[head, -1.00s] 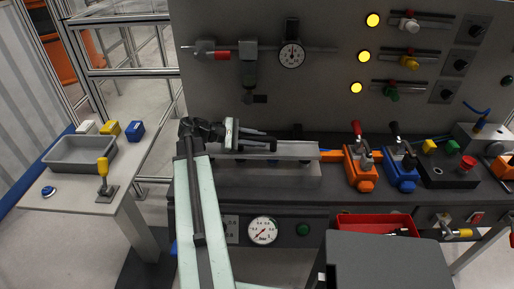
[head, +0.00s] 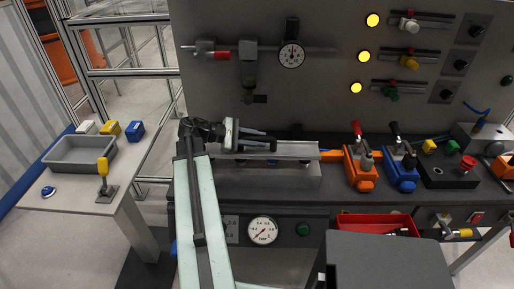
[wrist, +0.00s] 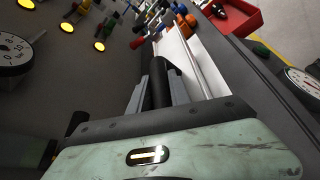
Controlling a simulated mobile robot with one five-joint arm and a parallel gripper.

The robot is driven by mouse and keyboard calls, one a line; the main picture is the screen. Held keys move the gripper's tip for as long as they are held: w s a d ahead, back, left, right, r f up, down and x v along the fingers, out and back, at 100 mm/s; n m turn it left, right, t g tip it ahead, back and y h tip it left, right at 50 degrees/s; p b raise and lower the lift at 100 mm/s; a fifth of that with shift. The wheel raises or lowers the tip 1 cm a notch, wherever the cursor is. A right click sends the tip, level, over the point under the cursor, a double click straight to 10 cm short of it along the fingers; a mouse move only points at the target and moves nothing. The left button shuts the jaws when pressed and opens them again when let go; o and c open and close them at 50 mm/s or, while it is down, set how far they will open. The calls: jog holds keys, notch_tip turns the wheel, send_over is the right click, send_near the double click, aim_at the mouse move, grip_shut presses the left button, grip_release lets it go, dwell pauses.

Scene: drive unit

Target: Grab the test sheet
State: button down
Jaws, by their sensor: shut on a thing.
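The test sheet appears to be the pale flat strip (head: 298,150) on top of the grey block at the bench's back edge. In the wrist view a pale flat surface (wrist: 180,60) runs away beyond the fingers.
An orange clamp (head: 360,168) and a blue clamp (head: 401,170) stand right of the strip. A red tray (head: 375,222) is below them. A dial gauge (head: 291,55) hangs on the panel behind. A side table with a grey bin (head: 80,163) stands left.

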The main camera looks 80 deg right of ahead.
notch_tip(320, 180, up, 10)
jog(key=p, duration=1)
